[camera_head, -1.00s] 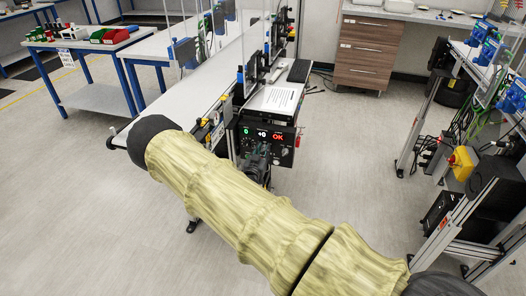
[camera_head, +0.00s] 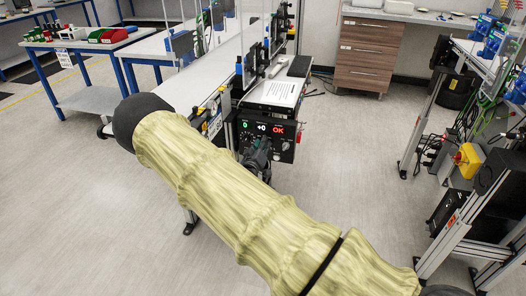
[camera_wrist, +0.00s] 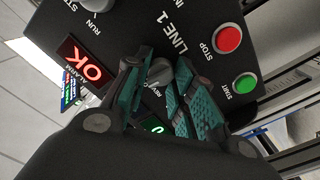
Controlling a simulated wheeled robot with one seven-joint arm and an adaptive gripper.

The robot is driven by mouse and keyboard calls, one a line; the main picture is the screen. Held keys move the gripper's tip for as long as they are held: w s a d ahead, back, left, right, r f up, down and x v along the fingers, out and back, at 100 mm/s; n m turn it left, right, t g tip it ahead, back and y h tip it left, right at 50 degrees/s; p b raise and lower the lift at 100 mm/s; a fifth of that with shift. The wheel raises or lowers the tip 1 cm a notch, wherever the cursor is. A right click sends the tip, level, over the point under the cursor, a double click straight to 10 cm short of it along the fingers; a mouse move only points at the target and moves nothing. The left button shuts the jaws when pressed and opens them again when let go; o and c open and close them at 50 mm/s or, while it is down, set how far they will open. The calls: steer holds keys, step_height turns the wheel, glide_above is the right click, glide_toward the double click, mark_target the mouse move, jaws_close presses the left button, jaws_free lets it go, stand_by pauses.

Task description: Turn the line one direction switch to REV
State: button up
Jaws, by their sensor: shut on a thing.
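The line 1 control panel (camera_head: 285,153) is a black box at the end of the conveyor, with green, white and red lit displays. In the wrist view the panel (camera_wrist: 205,20) carries the text LINE 1. The direction switch (camera_wrist: 158,72) is a grey knob with a REV label beside it, partly covered by the fingers. My gripper (camera_wrist: 163,75) has its teal-padded fingers shut on this knob, one on each side. My gripper (camera_head: 258,153) also shows at the panel front in the head view. The pointer's exact setting is hidden.
A red STOP button (camera_wrist: 227,38) and a green START button (camera_wrist: 245,83) sit close to the fingers. A RUN knob (camera_wrist: 95,4) and a red OK display (camera_wrist: 88,66) are on the other side. Open floor (camera_head: 350,210) lies right of the panel.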

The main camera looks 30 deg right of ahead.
steer(key=n+b, duration=0.3)
steer(key=n, duration=0.2)
steer(key=n+b, duration=0.3)
steer(key=n, duration=0.2)
steer(key=shift+w+a+f+n, duration=0.15)
steer(key=shift+a+n, duration=0.05)
steer(key=shift+n, duration=0.1)
stand_by(0.4)
steer(key=o, duration=1)
steer(key=shift+a, duration=0.1)
steer(key=shift+o, duration=0.2)
steer(key=shift+d, duration=0.2)
steer(key=shift+a, duration=0.1)
steer(key=v, duration=1.2)
